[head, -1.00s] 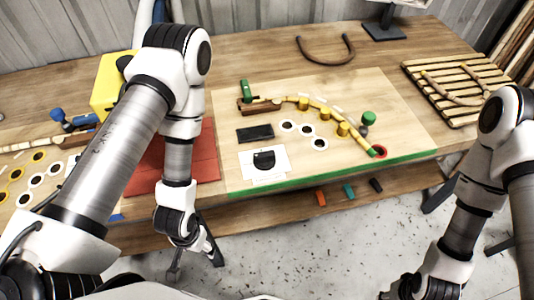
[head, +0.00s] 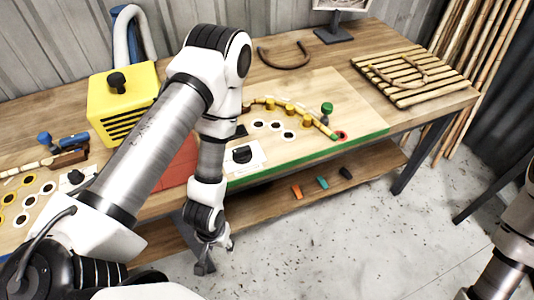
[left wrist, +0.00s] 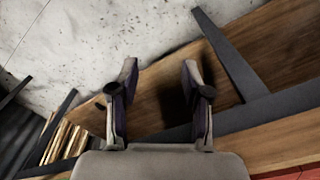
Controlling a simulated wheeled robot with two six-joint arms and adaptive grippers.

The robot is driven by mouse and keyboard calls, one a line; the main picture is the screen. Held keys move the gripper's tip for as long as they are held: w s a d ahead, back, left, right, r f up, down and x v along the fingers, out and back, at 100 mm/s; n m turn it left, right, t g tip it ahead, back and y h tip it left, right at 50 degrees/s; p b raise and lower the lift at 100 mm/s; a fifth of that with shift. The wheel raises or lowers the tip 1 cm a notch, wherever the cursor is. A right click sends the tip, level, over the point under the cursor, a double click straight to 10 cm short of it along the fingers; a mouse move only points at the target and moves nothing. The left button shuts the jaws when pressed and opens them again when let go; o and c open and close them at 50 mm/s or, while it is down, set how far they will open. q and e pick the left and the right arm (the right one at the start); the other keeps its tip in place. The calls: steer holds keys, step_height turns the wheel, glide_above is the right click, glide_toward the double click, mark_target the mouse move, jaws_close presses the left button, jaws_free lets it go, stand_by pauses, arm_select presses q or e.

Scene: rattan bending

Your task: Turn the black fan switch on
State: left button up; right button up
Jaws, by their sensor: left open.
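A yellow box (head: 135,117) with black slotted vents and a black knob (head: 117,83) on top stands at the back left of the bench. A black rounded switch (head: 243,155) sits on a white plate right of my left arm. Another black knob (head: 75,177) on a white plate shows at the left, partly hidden by my arm. I cannot tell which of these is the fan switch. My left gripper (head: 212,258) is open and empty, pointing down in front of the bench edge, apart from all of them. The left wrist view shows its two spread fingers (left wrist: 160,85). My right gripper is out of view.
The wooden bench (head: 290,45) holds a curved rattan piece with yellow pegs, a slatted rack (head: 420,75) and a bent rod (head: 283,57). A lower shelf (head: 290,200) carries small coloured pieces. The floor in front is clear.

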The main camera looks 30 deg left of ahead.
arm_select(q)
steer(key=w+r+n+p, duration=0.1)
steer(key=w+r+n, duration=0.2)
steer(key=w+n, duration=0.1)
steer(key=n+t+h, duration=0.3)
steer(key=n, duration=1.8)
glide_toward(241, 150)
steer(key=f, duration=0.2)
steer(key=b+x, duration=0.3)
steer(key=b, duration=0.1)
steer(key=b+x, duration=0.3)
steer(key=x, duration=0.1)
steer(key=shift+w+b, duration=0.25)
steer(key=shift+b, duration=0.1)
steer(key=shift+w+d+f+b, duration=0.2)
steer(key=shift+f+b, duration=0.1)
steer(key=shift+b, duration=0.1)
steer(key=shift+r, duration=0.1)
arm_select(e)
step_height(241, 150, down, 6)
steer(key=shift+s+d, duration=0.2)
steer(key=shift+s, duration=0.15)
arm_select(q)
steer(key=shift+c, duration=0.4)
steer(key=shift+s, duration=0.1)
jaws_close()
